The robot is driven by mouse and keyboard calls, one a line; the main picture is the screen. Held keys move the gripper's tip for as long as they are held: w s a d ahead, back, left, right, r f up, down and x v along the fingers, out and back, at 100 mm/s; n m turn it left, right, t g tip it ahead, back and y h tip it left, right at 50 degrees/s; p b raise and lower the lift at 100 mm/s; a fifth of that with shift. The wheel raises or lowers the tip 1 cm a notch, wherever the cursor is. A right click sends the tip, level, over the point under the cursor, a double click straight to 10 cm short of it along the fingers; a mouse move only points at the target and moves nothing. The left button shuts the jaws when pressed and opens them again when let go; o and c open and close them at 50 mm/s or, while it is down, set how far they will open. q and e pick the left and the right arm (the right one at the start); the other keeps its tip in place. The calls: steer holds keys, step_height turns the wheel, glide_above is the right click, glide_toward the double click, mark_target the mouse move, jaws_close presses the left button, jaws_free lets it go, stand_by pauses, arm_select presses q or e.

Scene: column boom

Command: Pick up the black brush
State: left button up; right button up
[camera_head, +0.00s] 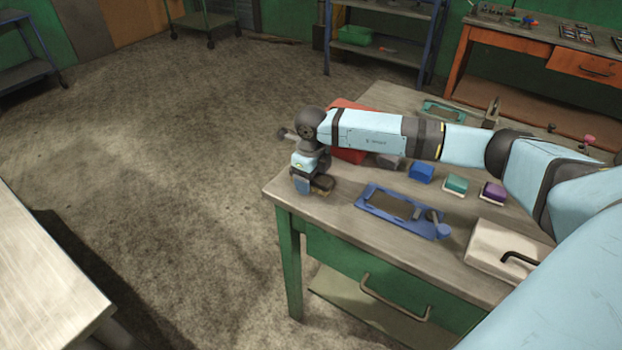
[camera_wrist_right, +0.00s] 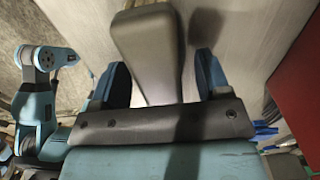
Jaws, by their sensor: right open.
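A dark brush-like block with a tan lower edge, which I take for the black brush (camera_head: 324,183), lies at the near left corner of the workbench. My right gripper (camera_head: 311,187) points down at it, with a blue finger beside it. In the right wrist view the grey-brown body of the brush (camera_wrist_right: 147,50) stands between the two open blue fingers (camera_wrist_right: 160,72), with gaps visible on both sides. Whether its underside touches the bench is hidden. My left gripper is not in view.
Blue (camera_head: 421,172), teal (camera_head: 456,184) and purple (camera_head: 493,192) blocks stand in a row on the workbench (camera_head: 345,207). A blue frame tool (camera_head: 372,199) lies in front. A red box (camera_head: 350,103) sits behind my right arm. The floor left of the bench is clear.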

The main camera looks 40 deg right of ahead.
steer(key=c, duration=1.1)
steer(key=shift+o, duration=0.2)
steer(key=shift+r, duration=0.1)
step_height(320, 180, up, 20)
